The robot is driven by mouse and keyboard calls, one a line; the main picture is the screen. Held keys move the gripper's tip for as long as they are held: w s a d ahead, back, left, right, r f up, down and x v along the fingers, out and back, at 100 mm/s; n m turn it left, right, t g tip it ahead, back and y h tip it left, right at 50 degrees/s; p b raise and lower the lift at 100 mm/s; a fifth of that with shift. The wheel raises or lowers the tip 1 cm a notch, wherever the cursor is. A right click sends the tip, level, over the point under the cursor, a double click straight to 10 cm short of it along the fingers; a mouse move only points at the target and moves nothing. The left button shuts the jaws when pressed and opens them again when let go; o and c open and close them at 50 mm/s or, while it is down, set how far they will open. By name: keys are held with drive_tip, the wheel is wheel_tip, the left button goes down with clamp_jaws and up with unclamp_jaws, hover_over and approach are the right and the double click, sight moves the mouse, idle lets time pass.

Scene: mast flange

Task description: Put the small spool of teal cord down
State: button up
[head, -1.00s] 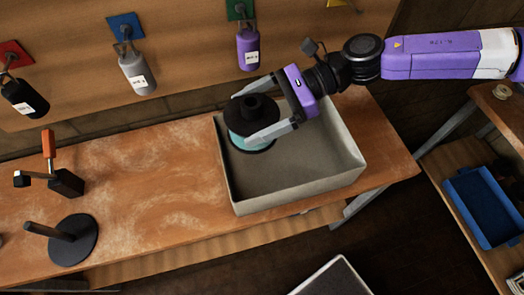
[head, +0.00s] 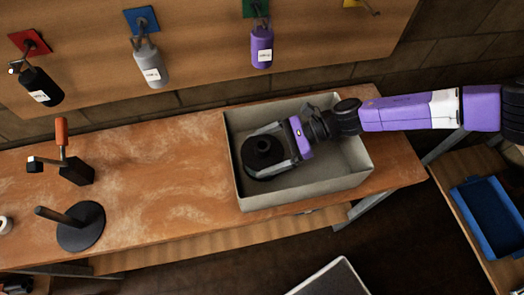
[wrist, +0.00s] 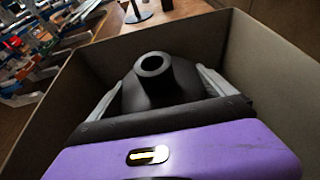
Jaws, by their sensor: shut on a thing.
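The small spool of teal cord (head: 263,156) is inside the grey open box (head: 304,194) on the bench, in the box's left half. Its black top flange and hub face up, and the teal cord is hidden in the head view. My gripper (head: 268,158) is shut on the spool, with one finger on each side of it. In the wrist view the spool's black hub (wrist: 158,72) stands between the fingers, with the box wall (wrist: 255,60) around it. Whether the spool touches the box floor cannot be seen.
A black disc stand with a post (head: 82,228) and an orange-handled clamp (head: 75,165) stand on the bench's left. Bottles hang on the board behind, including a purple one (head: 262,46). A blue tray (head: 490,215) lies at right. The bench's middle is clear.

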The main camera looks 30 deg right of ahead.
drive_tip(key=shift+f, duration=0.2)
drive_tip(key=shift+f, duration=0.2)
drive_tip(key=o, duration=1.5)
drive_tip(key=shift+c, duration=0.2)
drive_tip(key=shift+r, duration=0.1)
drive_tip(key=shift+r, duration=0.1)
drive_tip(key=shift+d, duration=0.3)
drive_tip(key=b+v, duration=0.3)
drive_tip(key=v, duration=0.8)
drive_tip(key=shift+d+r, duration=0.2)
